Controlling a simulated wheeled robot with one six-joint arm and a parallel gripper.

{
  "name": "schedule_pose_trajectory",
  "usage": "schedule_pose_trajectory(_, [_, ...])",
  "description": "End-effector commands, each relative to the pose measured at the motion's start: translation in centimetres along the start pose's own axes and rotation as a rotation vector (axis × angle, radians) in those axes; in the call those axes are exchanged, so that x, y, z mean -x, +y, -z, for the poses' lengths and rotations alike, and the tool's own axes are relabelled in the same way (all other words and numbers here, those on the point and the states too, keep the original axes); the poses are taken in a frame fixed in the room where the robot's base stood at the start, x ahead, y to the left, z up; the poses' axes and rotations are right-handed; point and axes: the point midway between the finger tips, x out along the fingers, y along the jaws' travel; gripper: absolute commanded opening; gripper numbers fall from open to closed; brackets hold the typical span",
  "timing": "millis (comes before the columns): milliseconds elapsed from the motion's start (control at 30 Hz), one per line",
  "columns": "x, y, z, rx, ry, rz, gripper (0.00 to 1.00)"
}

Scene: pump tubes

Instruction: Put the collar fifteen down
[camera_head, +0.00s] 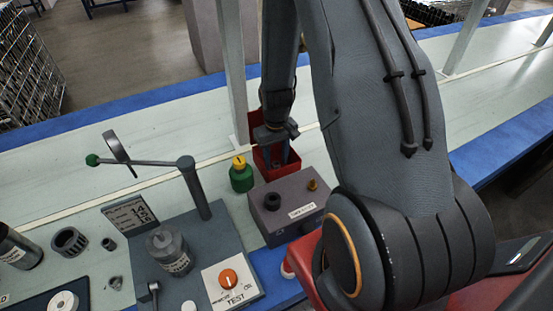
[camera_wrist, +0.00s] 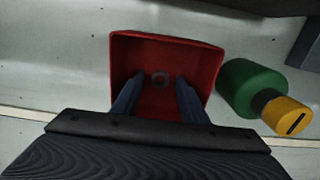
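My gripper (camera_head: 279,160) points down into a red open-topped bin (camera_head: 262,158). In the wrist view its two fingers (camera_wrist: 161,98) are spread apart with nothing held between them.
A green bottle with a yellow cap (camera_head: 241,174) stands left of the bin. A grey box (camera_head: 288,206) stands in front. A test stand (camera_head: 205,250) with a green-knobbed lever, a slotted ring (camera_head: 69,242) and a small dark ring (camera_head: 108,244) are at left.

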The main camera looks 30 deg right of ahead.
Motion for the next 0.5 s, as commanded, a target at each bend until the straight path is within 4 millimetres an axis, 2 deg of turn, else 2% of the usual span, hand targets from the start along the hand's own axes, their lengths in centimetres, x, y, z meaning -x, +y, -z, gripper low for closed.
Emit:
schedule_pose_trajectory(267, [0.5, 0.0, 0.0, 0.000, 0.001, 0.000, 0.40])
schedule_pose_trajectory(367, [1.4, 0.0, 0.1, 0.000, 0.002, 0.000, 0.40])
schedule_pose_trajectory(500, [3.7, 0.0, 0.2, 0.000, 0.005, -0.001, 0.40])
